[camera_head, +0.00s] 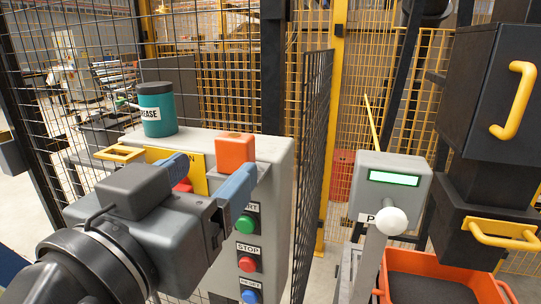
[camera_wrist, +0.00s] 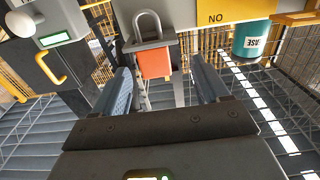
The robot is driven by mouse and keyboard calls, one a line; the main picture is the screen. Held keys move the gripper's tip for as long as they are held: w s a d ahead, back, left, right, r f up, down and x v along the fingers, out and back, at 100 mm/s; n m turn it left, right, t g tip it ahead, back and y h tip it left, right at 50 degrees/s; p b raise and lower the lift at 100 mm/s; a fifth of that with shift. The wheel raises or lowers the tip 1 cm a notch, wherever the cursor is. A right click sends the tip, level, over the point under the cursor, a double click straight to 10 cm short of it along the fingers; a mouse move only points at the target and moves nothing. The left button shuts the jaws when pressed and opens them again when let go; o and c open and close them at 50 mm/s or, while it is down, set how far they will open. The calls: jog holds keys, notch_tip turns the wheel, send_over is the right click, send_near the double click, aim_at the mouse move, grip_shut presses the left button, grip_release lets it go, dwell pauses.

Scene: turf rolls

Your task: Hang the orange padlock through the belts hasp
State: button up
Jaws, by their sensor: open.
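The orange padlock (camera_head: 235,150) shows as an orange block above the grey cabinet, by my gripper's right finger. In the wrist view the padlock's orange body (camera_wrist: 155,65) appears between the fingertips, with its grey shackle loop and a dark plate around its base. My gripper (camera_head: 214,166) is open, with two blue fingers apart; they also show in the wrist view (camera_wrist: 162,72). I cannot tell whether they touch the padlock. A yellow sign (camera_wrist: 222,11) is partly legible. A yellow loop (camera_head: 118,153) sits at its left in the head view; I cannot tell whether it is the belts hasp.
A teal grease can (camera_head: 157,112) stands on the grey cabinet (camera_head: 282,150), whose front has green, red and blue buttons. Mesh fencing (camera_head: 315,130) stands close beside it. A grey box with a screen (camera_head: 394,180), dark boxes with yellow handles and an orange bin (camera_head: 488,290) are at right.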

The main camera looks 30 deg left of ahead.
aim_at(230, 156)
jog(key=shift+x, duration=1.2)
jog(key=x, duration=0.1)
jog(key=p+x, duration=0.2)
jog(key=x, duration=0.1)
jog(key=shift+w+d+r, duration=0.2)
jog(key=shift+d+r, duration=0.05)
jog(key=shift+d, duration=0.15)
jog(key=shift+w+a+f, duration=0.1)
jog(key=shift+w, duration=0.45)
jog(key=shift+c, duration=0.3)
jog(key=c, duration=1)
